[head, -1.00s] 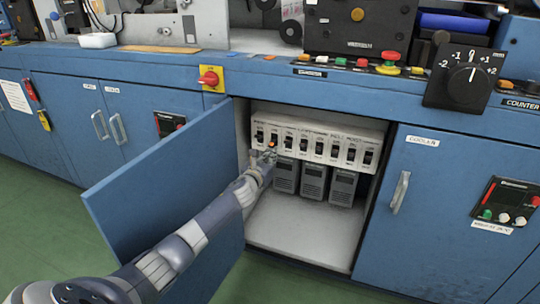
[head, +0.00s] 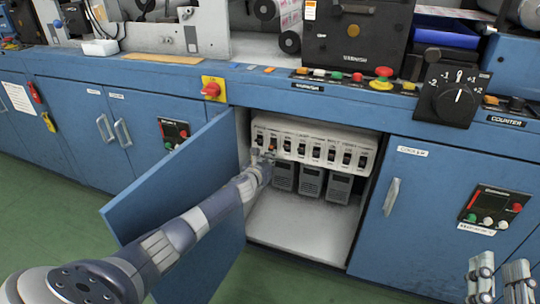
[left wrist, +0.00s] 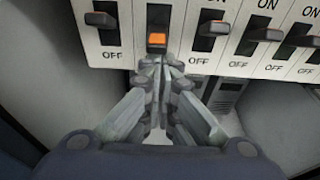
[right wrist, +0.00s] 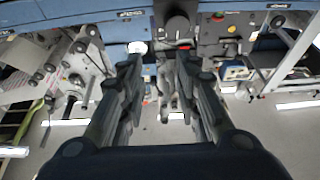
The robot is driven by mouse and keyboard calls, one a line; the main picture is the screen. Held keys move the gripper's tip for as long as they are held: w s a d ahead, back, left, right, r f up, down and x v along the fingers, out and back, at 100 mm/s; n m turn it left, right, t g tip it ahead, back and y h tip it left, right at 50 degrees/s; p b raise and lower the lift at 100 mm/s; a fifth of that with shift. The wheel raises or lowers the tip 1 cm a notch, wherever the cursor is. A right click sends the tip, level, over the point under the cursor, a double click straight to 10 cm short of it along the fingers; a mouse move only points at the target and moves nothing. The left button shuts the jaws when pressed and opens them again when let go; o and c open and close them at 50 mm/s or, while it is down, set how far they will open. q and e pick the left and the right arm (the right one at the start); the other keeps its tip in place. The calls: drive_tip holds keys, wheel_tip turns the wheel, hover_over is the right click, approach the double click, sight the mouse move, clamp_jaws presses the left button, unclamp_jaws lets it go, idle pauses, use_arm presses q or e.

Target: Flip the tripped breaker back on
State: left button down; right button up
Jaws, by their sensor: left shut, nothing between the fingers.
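A row of black breaker switches on a pale panel (head: 315,150) sits inside the open cabinet. My left gripper (head: 267,160) is at this switch, just below the orange part. In the left wrist view its closed fingertips (left wrist: 161,64) cover the switch's bottom label; whether they touch the lever I cannot tell. My right gripper (head: 498,272) is open and empty at the lower right, away from the panel; its spread fingers show in the right wrist view (right wrist: 160,75).
The blue cabinet door (head: 175,215) stands open left of my left arm. Grey units (head: 311,182) stand below the breakers. A closed cooler door (head: 415,200) is to the right. The control ledge with knobs and buttons runs above. Green floor lies in front.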

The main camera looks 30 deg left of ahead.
wheel_tip(320, 180, down, 14)
drive_tip(key=s+d+g+h+p, duration=0.2)
drive_tip(key=g+h+p, duration=0.1)
drive_tip(key=g, duration=0.6)
use_arm(q)
drive_tip(key=p, duration=0.1)
drive_tip(key=r+g+p, duration=0.1)
drive_tip(key=p, duration=0.1)
drive_tip(key=shift+s+r, duration=0.1)
drive_tip(key=shift+s, duration=0.2)
use_arm(e)
drive_tip(key=s+d+f+g+h, duration=0.2)
drive_tip(key=s+d+f+g, duration=0.3)
drive_tip(key=s, duration=0.8)
wheel_tip(320, 180, down, 4)
drive_tip(key=g, duration=0.3)
drive_tip(key=shift+f+m, duration=0.15)
drive_tip(key=shift+m, duration=0.25)
drive_tip(key=shift+d, duration=0.1)
